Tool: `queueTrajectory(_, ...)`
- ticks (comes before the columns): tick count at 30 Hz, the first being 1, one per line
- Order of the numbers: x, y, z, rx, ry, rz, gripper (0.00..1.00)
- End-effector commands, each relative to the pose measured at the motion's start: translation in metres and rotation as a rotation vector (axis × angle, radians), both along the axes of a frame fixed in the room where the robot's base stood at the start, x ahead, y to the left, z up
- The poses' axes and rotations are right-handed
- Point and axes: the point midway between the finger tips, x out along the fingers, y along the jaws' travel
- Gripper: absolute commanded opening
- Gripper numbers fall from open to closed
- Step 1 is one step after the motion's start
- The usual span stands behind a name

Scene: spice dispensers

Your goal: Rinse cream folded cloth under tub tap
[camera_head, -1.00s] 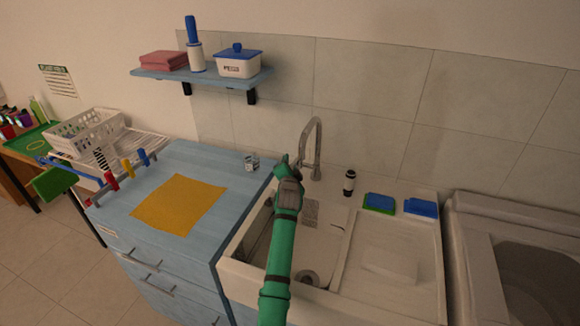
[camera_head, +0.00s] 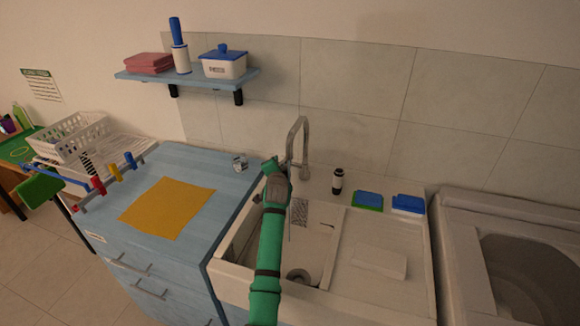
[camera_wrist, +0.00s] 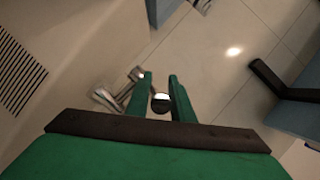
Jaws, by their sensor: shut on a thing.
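The tap (camera_head: 303,140) is a grey metal arch at the back of the white tub (camera_head: 318,245). My gripper (camera_head: 272,166) is just left of the tap, above the basin's back left corner. In the wrist view its green fingers (camera_wrist: 161,95) are close together around a small dark rounded piece with a bright top, seemingly part of the tap; the tap's metal base (camera_wrist: 112,95) shows just left of them. The cream folded cloth (camera_head: 378,260) lies flat on the tub's draining board, apart from my gripper.
A dark-capped bottle (camera_head: 337,181) and two sponges (camera_head: 368,200) (camera_head: 408,204) stand on the tub's back ledge. A blue cabinet (camera_head: 205,172) with a yellow cloth (camera_head: 166,207) is at left. A wall shelf (camera_head: 186,78) hangs above. A washing machine (camera_head: 520,245) stands at right.

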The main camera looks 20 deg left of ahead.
Motion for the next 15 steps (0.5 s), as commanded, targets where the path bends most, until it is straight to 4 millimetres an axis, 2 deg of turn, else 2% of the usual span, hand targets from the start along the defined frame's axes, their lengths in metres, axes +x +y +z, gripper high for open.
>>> queueTrajectory(4, -0.0039, 0.0112, 0.0019, 0.001, 0.014, 0.01, 0.0)
queueTrajectory(13, -0.004, 0.0112, 0.0019, 0.001, 0.015, 0.01, 0.0)
queueTrajectory(14, -0.0039, 0.011, 0.0019, 0.001, 0.015, 0.01, 0.28)
queueTrajectory(15, -0.0039, 0.0109, 0.0019, 0.001, 0.015, 0.01, 0.38)
